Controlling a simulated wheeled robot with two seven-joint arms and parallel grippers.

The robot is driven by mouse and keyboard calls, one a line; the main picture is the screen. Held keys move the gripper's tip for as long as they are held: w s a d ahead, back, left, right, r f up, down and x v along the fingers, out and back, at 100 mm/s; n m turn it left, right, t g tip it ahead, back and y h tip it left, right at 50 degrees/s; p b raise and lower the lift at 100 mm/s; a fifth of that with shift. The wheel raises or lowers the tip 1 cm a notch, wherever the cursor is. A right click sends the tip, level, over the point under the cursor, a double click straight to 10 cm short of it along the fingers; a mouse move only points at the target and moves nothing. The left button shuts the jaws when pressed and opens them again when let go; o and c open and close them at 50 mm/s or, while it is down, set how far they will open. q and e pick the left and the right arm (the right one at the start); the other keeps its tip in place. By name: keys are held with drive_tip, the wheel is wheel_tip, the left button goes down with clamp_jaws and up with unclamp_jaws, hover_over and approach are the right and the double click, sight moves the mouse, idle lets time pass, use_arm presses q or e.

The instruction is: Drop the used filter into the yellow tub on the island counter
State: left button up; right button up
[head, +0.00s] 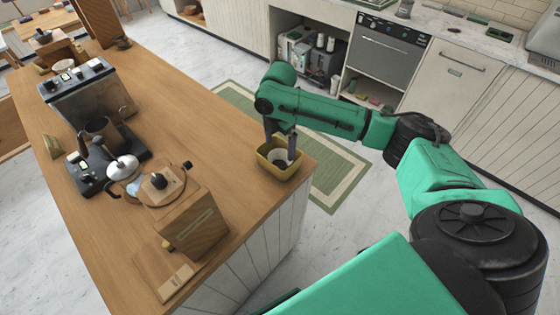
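The yellow tub (264,166) stands on the wooden island counter (226,128), near its right edge. The used filter (278,163) shows as a pale round rim with a dark middle inside the tub, partly hidden by a finger. My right gripper (280,150) points down into the tub. Its two fingers are spread apart, one on each side of the filter; whether they touch it is too small to tell. My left gripper is out of view.
On the island counter left of the tub are a wooden box (193,222), a round wooden-rimmed tray (150,193), a kettle (122,167) and a coffee machine (77,92). A green rug (337,172) lies on the floor beyond the counter edge. Counter around the tub's left is clear.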

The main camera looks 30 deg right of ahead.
wheel_tip(320, 180, up, 15)
drive_tip(key=b, duration=0.1)
drive_tip(key=shift+f+b, duration=0.2)
drive_tip(key=shift+b, duration=0.2)
